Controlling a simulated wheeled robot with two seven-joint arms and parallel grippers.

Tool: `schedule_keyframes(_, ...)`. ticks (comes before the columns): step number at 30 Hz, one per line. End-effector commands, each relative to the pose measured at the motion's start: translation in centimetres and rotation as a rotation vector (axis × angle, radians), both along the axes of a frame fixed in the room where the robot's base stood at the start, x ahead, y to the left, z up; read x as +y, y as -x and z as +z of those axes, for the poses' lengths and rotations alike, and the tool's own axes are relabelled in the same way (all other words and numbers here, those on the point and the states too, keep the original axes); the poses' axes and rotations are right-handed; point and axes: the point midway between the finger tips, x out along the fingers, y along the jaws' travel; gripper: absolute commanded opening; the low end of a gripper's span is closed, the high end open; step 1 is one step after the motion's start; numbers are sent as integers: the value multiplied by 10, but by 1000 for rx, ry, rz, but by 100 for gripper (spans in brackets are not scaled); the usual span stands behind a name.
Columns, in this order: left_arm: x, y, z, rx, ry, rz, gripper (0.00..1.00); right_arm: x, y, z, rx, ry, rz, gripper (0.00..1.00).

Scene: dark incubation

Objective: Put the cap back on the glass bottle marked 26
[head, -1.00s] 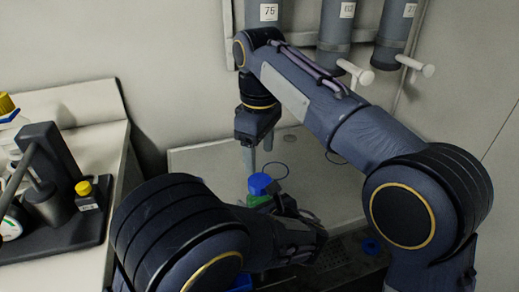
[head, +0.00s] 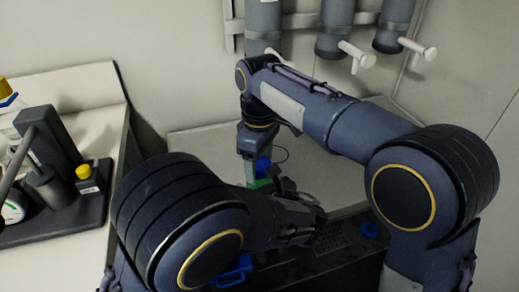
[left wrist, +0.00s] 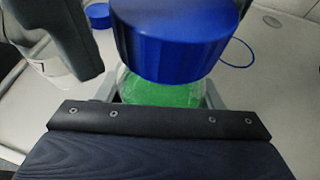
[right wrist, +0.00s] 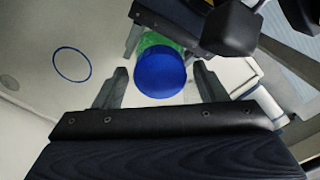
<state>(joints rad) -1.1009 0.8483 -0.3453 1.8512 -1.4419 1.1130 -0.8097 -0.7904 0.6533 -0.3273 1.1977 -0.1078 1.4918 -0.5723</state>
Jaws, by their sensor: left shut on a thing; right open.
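A bottle with green contents (head: 260,184) is held in my left gripper (head: 272,190); its fingers close around it in the left wrist view (left wrist: 163,95). A blue cap (head: 263,166) is at the bottle's top, large in the left wrist view (left wrist: 175,40). Whether it is seated or loose I cannot tell. No number is readable. My right gripper (head: 251,170) is open by the cap. In the right wrist view the cap (right wrist: 160,72) lies between and beyond the open fingers (right wrist: 159,88), with no clear contact.
A blue ring (head: 281,154) lies on the pale worktop (head: 205,145). A second blue-capped vessel (left wrist: 97,14) is at the upper left of the left wrist view. A dark stand (head: 50,145) and small yellow-capped bottle (head: 88,178) are on the left bench. Grey cylinders (head: 335,28) hang behind.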

Motion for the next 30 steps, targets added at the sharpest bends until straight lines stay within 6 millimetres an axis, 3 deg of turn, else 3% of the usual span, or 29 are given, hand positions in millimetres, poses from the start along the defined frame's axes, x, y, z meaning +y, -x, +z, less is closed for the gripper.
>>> schedule_keyframes(9,0,0,1,-1,0,0,0,0,0,-2,0,0,0,65)
schedule_keyframes(19,0,0,1,-1,0,0,0,0,0,-2,0,0,0,22)
schedule_keyframes(22,0,0,1,-1,0,0,0,0,0,-2,0,0,-11,20)
schedule_keyframes(30,0,0,1,-1,0,0,0,0,0,-2,-1,1,-412,20)
